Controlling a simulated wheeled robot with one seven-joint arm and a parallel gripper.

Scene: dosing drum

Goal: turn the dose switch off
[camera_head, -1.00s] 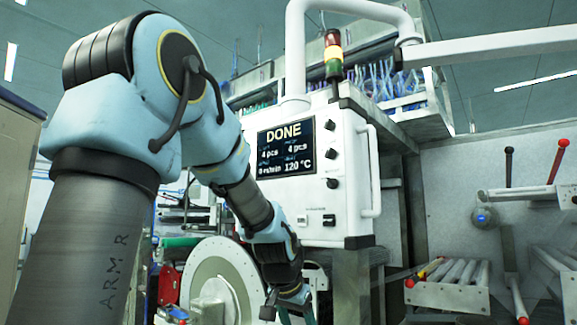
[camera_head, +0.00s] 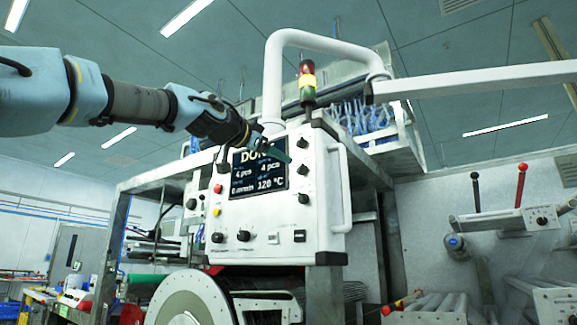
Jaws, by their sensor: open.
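The white control box (camera_head: 323,225) hangs in the middle of the view. Its screen (camera_head: 258,186) reads 4 pcs, 4 pcs, 0 m/min and 120 °C, with the top word partly covered. Black knobs (camera_head: 303,170) run down its right side. Along the bottom are more black knobs (camera_head: 243,235), a pale switch (camera_head: 273,238) and a dark switch (camera_head: 299,236). The labels are too small to read, so I cannot tell which one is the dose switch. My gripper (camera_head: 279,150) is open and empty, in front of the screen's top, above the bottom row.
A white handle (camera_head: 344,190) sticks out on the box's right side. A signal tower (camera_head: 307,82) and a thick white pipe (camera_head: 273,85) rise above it. A large white drum disc (camera_head: 190,305) is below. Rollers and levers (camera_head: 521,182) stand at the right.

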